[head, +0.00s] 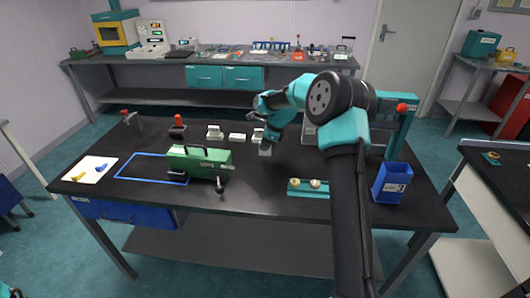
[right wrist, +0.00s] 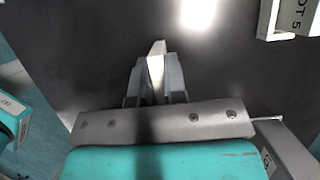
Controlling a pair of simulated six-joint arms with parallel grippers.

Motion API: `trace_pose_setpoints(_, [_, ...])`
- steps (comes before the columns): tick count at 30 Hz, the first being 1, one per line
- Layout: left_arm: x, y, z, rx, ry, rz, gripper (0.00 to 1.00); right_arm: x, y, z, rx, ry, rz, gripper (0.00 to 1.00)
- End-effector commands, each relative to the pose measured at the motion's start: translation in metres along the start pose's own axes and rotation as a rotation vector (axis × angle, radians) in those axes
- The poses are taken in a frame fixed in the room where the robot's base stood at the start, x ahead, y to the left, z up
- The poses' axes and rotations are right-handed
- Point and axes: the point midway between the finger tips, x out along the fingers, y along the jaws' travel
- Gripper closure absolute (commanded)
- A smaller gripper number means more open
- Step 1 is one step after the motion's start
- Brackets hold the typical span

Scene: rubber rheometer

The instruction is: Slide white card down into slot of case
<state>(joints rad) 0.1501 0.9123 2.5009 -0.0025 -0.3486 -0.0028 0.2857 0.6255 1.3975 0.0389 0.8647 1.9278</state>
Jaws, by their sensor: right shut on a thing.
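My right gripper (head: 265,143) is over the middle of the black table, shut on the white card (head: 265,151), which hangs below it. In the right wrist view the card (right wrist: 156,66) shows nearly edge-on between the fingers (right wrist: 155,82), with dark tabletop around it. A green case (head: 200,160) with a handle and lettering on its side stands left of the gripper, apart from the card. I cannot make out a slot in it. My left gripper is out of view.
A teal rack (head: 308,187) with round pieces and a blue bin (head: 391,182) marked 3 stand at the right. A blue outlined area (head: 140,166) and a white sheet (head: 91,169) with yellow and blue items lie at the left. Red-topped devices (head: 178,127) stand behind.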

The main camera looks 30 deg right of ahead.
Motion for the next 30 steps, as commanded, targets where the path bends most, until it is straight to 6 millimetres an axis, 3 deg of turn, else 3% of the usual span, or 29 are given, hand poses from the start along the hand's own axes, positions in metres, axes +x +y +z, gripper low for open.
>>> trace_pose_setpoints(5, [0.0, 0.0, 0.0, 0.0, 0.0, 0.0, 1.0, 0.002, 0.0, -0.001, 0.0, 0.0, 0.001, 1.0])
trace_pose_setpoints(14, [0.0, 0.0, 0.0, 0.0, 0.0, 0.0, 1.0, 0.031, 0.0, -0.013, -0.001, 0.0, 0.0, 1.0])
trace_pose_setpoints(26, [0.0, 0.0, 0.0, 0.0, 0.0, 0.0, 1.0, 0.035, 0.0, -0.014, 0.0, 0.0, 0.0, 1.0])
trace_pose_setpoints(27, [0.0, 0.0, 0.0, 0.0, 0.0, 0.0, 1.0, 0.035, 0.0, -0.015, 0.0, 0.0, 0.0, 0.87])
trace_pose_setpoints(30, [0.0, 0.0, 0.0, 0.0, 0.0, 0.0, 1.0, 0.035, 0.0, -0.014, 0.0, 0.0, 0.0, 0.77])
